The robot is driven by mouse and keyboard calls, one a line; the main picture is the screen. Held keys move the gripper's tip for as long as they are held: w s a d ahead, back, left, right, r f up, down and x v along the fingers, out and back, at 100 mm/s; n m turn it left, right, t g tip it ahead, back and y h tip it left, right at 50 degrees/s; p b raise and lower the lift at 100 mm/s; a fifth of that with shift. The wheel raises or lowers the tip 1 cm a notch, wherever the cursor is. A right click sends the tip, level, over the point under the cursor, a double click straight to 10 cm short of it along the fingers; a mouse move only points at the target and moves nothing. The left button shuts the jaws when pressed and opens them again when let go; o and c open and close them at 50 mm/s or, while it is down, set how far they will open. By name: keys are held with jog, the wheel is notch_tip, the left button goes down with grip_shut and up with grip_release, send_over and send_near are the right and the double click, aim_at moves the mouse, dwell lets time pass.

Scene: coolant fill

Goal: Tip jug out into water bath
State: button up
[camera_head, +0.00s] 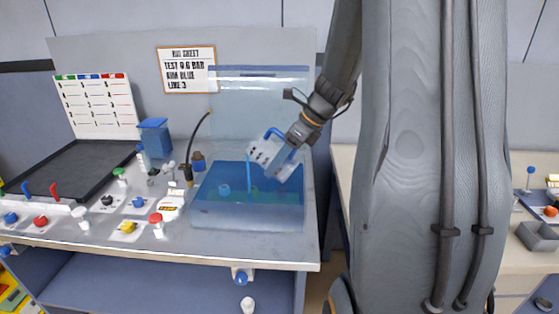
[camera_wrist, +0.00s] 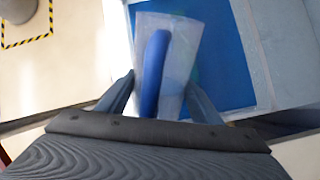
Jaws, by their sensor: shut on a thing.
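My gripper (camera_wrist: 160,98) is shut on the jug (camera_wrist: 176,60), at its blue handle (camera_wrist: 152,72). In the head view the jug (camera_head: 283,166) is translucent with a blue handle. It is steeply tilted and held above the water bath (camera_head: 248,217), with its lower corner close to the water. A thin blue stream (camera_head: 249,182) runs from the jug's left side down to the blue water. The bath is a clear tank standing on the bench. The jug's inside is hidden. My gripper's fingertips are hard to make out in the head view.
A clear panel (camera_head: 255,115) stands behind the bath. Several knobs, a dark tray (camera_head: 70,170) and a blue-topped box (camera_head: 154,137) lie further left. A gap separates this bench from the right one.

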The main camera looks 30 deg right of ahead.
aim_at(274, 145)
jog(key=shift+w+r+g+h+p, duration=0.1)
jog(key=shift+r+g+h+p, duration=0.7)
jog(key=shift+p, duration=2.15)
jog(key=shift+r, duration=0.15)
jog(key=shift+w+a+r+g+h, duration=0.15)
jog(key=shift+r+g+h, duration=0.05)
jog(key=shift+r+g, duration=0.3)
jog(key=shift+w+a+r+g+h, duration=0.1)
jog(key=shift+w+r+g+h, duration=0.1)
jog(key=shift+r+g, duration=0.25)
jog(key=shift+r, duration=0.1)
jog(key=shift+w+a+r+g+h, duration=0.2)
jog(key=shift+r+g+h, duration=0.3)
jog(key=shift+r+g, duration=0.15)
dwell(1.2)
